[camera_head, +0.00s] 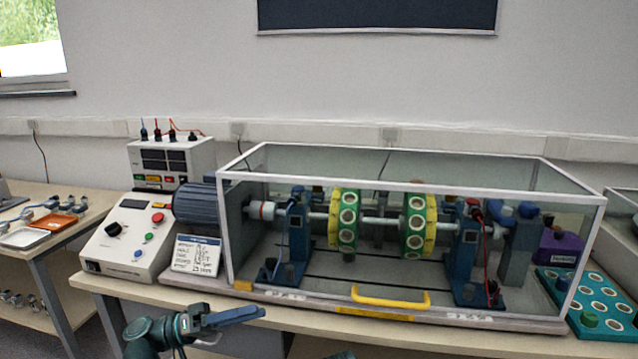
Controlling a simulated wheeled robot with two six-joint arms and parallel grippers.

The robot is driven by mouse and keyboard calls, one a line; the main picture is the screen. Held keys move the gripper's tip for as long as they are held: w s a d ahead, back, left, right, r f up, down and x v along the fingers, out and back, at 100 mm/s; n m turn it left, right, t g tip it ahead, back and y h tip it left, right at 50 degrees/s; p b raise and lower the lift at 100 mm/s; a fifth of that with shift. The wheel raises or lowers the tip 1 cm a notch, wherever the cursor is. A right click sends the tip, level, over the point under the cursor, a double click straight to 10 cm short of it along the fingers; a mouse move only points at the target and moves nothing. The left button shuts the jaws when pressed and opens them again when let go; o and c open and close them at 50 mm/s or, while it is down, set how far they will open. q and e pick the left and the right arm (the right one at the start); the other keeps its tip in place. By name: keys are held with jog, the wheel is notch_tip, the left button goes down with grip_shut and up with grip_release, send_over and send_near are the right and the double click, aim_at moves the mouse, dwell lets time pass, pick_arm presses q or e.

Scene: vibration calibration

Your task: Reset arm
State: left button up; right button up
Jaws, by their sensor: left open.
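My left gripper (240,318) is at the bottom of the head view, in front of the bench's front edge. Inside the rig, two green and yellow discs (345,222) sit on a horizontal shaft between blue supports.
A control box (128,243) with knobs and buttons stands on the bench (120,288) left of the rig, with a meter unit (172,158) behind it. A teal tray with round holes (590,300) is at the right. Another table with small trays (55,221) is at the far left.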

pick_arm(q)
jog(key=s+d+f+n+g+y, duration=0.1)
jog(key=d+f+n+y, duration=0.15)
jog(key=f+y, duration=0.45)
jog(key=s+d+f+n+y, duration=0.1)
jog(key=d+f+n+y, duration=0.15)
jog(key=f, duration=0.95)
jog(key=s+a+f+n+y, duration=0.1)
jog(key=s+a+f+y, duration=0.1)
jog(key=a+f+y, duration=0.75)
jog(key=s+d+r+m+g+y, duration=0.15)
jog(key=s+d+m+y, duration=0.35)
jog(key=d, duration=0.7)
notch_tip(320, 180, up, 27)
jog(key=n+h+p, duration=0.1)
jog(key=h+p, duration=0.1)
jog(key=p, duration=2.5)
jog(key=shift+s+n, duration=0.2)
jog(key=shift+n, duration=0.1)
pick_arm(e)
notch_tip(320, 180, up, 27)
jog(key=shift+a+r, duration=0.2)
jog(key=shift+a, duration=0.15)
pick_arm(q)
jog(key=shift+a+r, duration=0.1)
